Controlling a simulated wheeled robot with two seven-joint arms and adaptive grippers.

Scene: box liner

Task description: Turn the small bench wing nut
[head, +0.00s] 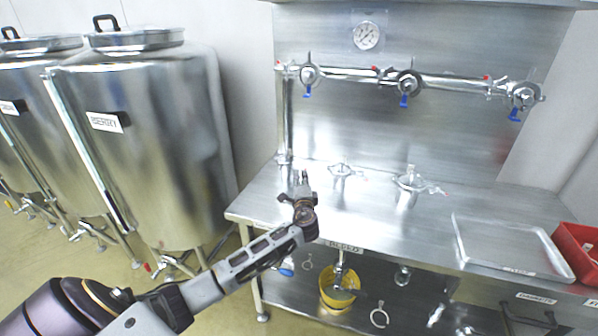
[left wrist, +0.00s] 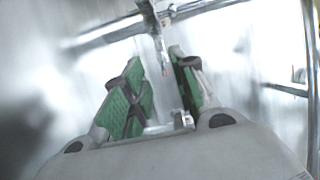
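The small bench fitting (head: 341,171) stands on the steel bench with a clamp around it. Its wing nut (head: 361,175) appears to stick out on the right side, too small to make out clearly. My left gripper (head: 301,177) is over the bench, left of this fitting and apart from it. In the left wrist view my left gripper (left wrist: 157,60) shows two green-padded fingers spread apart with a gap between them. A small metal piece (left wrist: 183,120) shows low between the fingers; blur hides whether it is the wing nut. My right gripper is not in view.
A larger clamped fitting (head: 408,187) stands right of the small one. A steel tray (head: 507,268) and red bin (head: 577,250) are at the right. A pipe with valves (head: 345,75) crosses the back wall. Steel tanks (head: 150,140) stand left.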

